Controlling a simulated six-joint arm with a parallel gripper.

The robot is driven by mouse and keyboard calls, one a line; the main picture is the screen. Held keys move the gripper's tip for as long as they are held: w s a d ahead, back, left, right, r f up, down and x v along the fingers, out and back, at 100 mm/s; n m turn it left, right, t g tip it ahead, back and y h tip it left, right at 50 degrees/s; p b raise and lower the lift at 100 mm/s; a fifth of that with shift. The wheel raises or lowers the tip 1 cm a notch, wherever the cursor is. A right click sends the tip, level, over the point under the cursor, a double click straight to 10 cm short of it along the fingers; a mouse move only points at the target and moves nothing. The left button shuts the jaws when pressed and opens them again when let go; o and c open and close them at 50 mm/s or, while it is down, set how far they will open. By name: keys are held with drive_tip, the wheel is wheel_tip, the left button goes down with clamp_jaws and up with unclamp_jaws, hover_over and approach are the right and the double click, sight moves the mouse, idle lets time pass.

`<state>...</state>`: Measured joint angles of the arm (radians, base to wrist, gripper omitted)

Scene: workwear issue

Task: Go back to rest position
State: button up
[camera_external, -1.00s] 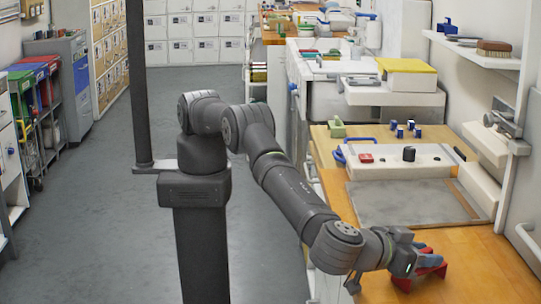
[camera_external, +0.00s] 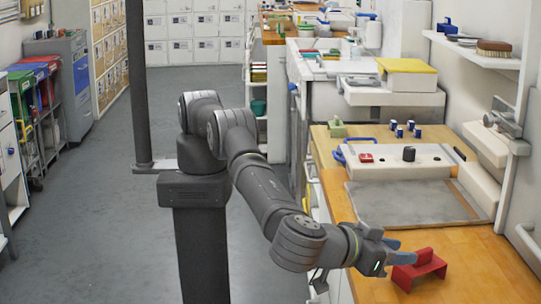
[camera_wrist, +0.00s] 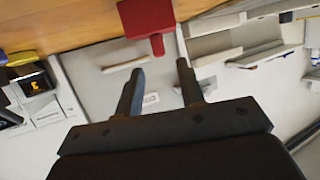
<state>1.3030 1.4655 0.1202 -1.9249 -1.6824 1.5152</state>
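My gripper (camera_external: 398,250) is at the near left edge of the wooden bench, with its fingers pointing right. In the wrist view its two fingers (camera_wrist: 158,82) are spread apart with nothing between them. A red block-shaped stand (camera_external: 420,268) rests on the bench just right of the fingertips. The red stand also shows in the wrist view (camera_wrist: 146,18), beyond the fingers and apart from them. My arm reaches out from its dark column toward the bench.
The wooden bench (camera_external: 480,245) carries a grey plate (camera_external: 410,203) and a white panel with a red and a black part behind it. Several small blue items stand farther back. A shelf (camera_external: 480,50) hangs at the right. The grey floor (camera_external: 110,240) at left is clear.

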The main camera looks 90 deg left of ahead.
sight(421, 251)
drive_tip(key=x, duration=0.6)
drive_tip(key=shift+w+a+f, duration=0.15)
drive_tip(key=shift+w, duration=0.2)
drive_tip(key=r, duration=0.3)
drive_tip(key=shift+w+r, duration=0.25)
drive_tip(key=shift+r, duration=0.15)
drive_tip(key=shift+s+r, duration=0.65)
drive_tip(key=shift+s, duration=0.3)
drive_tip(key=shift+s+r, duration=0.25)
drive_tip(key=shift+s, duration=0.25)
